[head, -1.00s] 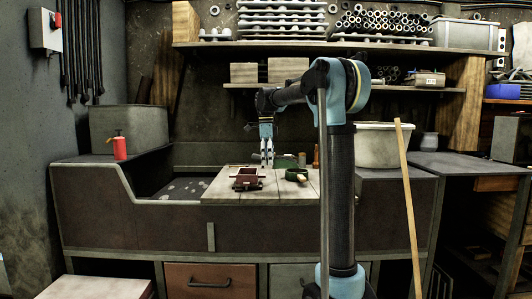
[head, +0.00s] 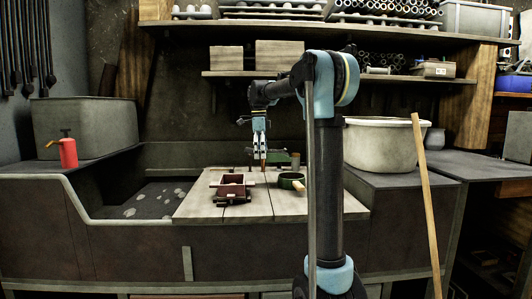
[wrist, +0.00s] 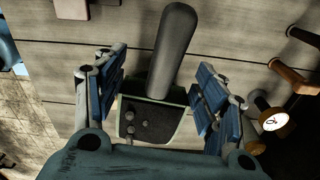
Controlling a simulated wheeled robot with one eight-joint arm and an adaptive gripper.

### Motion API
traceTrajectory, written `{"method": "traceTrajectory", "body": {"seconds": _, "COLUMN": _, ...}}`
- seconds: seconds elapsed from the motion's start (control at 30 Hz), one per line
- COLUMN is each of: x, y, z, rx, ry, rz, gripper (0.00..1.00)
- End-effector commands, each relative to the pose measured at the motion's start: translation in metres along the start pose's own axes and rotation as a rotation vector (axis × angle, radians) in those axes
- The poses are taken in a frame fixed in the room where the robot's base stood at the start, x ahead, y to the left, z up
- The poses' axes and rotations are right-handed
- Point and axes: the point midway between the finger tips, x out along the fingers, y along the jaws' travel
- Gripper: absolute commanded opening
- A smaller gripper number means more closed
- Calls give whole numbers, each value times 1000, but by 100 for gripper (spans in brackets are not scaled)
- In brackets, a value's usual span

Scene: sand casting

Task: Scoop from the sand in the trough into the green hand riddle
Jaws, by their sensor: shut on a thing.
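My gripper (wrist: 158,100) has its blue-padded fingers on either side of a green scoop (wrist: 183,103) and is shut on it. The scoop's dark grey handle (wrist: 172,50) points to the top of the wrist view; its body looks dark inside. In the head view my gripper (head: 259,158) is over the back of the pale board, and a small green thing (head: 278,157) shows just right of it. The green hand riddle (head: 291,181) lies on the board, right of and nearer than the gripper. The sand trough (head: 112,213) is left of the board, with dark sand (head: 150,202) and paler lumps.
A dark red frame (head: 233,186) lies on the pale board (head: 195,205), left of the riddle. A white tub (head: 380,148) and a leaning wooden pole (head: 428,200) are at right. A red bottle (head: 68,153) stands at left. Wooden-handled tools (wrist: 270,120) lie right of the gripper.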

Motion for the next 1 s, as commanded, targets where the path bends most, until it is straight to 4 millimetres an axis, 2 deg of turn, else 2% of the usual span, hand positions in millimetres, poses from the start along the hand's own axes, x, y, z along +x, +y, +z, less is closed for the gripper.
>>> {"method": "traceTrajectory", "body": {"seconds": 0.67, "x": 0, "y": 2, "z": 6, "rx": -9, "ry": -1, "rz": 0, "gripper": 36}}
{"method": "traceTrajectory", "body": {"seconds": 1.0, "x": 10, "y": 2, "z": 6, "rx": -8, "ry": -18, "rz": -1, "gripper": 36}}
